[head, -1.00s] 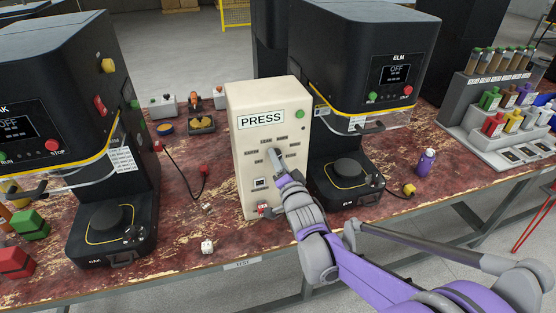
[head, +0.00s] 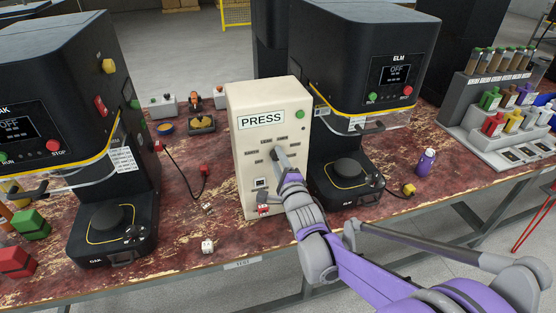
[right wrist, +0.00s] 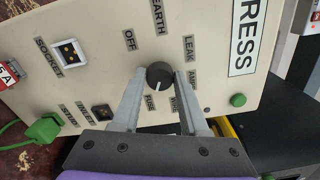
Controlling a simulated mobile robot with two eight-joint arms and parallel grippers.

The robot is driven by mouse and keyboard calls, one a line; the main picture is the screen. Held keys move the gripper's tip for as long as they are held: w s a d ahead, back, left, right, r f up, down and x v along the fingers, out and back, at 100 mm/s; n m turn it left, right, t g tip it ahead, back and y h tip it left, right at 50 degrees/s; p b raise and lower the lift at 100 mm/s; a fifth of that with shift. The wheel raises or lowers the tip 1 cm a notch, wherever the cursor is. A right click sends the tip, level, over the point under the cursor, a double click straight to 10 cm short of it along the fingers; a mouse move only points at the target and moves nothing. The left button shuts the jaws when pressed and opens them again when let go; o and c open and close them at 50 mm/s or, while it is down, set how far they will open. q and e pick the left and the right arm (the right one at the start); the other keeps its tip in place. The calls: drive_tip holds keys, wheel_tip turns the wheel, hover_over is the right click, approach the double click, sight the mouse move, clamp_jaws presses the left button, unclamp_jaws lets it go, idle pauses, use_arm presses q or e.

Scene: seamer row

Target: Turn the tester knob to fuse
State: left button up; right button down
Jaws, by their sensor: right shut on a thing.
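The tester is a cream box (head: 240,165) marked PRESS, standing between two black machines. Its dark round knob (right wrist: 160,72) shows in the right wrist view with labels around it, among them OFF, EARTH, LEAK and FUSE. The knob's white mark points down that picture, roughly towards the FUSE label (right wrist: 150,103). My right gripper (right wrist: 163,82) is shut on the knob, one finger on each side. In the head view my right gripper (head: 277,153) is at the box's front and hides the knob. My left gripper is not in view.
The black machines OAK (head: 105,215) and ELM (head: 350,172) flank the tester. A green plug (right wrist: 43,128) sits at the box's lower face. A purple bottle (head: 426,162) stands right of ELM.

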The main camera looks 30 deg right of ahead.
drive_tip(key=shift+m, duration=0.8)
drive_tip(key=shift+c, duration=2.1)
unclamp_jaws()
drive_tip(key=v, duration=1.1)
drive_tip(key=shift+a, duration=0.15)
